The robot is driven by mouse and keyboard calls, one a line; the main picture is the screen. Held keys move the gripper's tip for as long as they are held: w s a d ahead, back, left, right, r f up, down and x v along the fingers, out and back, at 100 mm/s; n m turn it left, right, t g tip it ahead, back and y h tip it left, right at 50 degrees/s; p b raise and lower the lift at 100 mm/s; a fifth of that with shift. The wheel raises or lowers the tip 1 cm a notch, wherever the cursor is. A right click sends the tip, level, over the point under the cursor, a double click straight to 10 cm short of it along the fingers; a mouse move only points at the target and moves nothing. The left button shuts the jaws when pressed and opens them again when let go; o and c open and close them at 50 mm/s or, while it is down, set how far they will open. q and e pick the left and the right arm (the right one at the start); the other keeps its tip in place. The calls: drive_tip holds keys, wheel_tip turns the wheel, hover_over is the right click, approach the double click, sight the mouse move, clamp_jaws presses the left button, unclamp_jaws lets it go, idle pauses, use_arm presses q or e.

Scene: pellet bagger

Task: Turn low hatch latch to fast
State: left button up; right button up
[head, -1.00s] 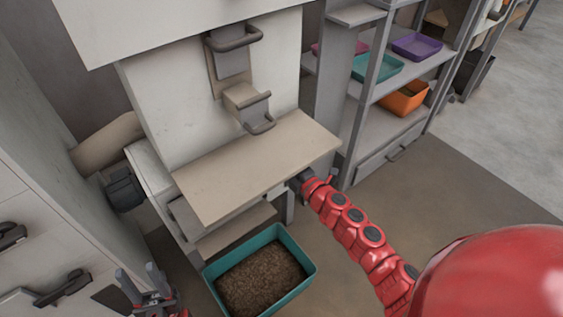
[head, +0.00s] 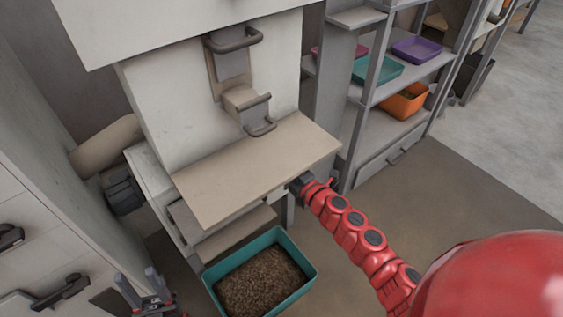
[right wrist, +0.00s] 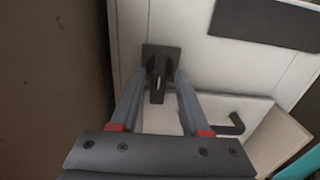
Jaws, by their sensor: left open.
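The latch (right wrist: 158,75) is a dark lever on a square dark plate, on a pale panel in the right wrist view. The lever points down toward my gripper. My right gripper (right wrist: 160,84) is open, with one finger on each side of the lever and small gaps visible. In the head view the latch and the right fingertips are hidden under the tan ledge (head: 255,168); only my red right arm shows. My left gripper (head: 144,290) is open and empty at the lower left of the head view.
A teal tub (head: 298,290) of brown pellets stands below the machine. A dark hooked handle (right wrist: 228,127) is right of my right fingers. A shelf (head: 385,110) with colored trays stands at the right. Cabinets with dark handles (head: 62,291) are at the left.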

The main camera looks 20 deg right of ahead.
drive_tip(key=p+v, duration=0.3)
drive_tip(key=v, duration=1.4)
drive_tip(key=shift+s+p, duration=0.2)
drive_tip(key=shift+p, duration=0.15)
drive_tip(key=shift+d, duration=0.1)
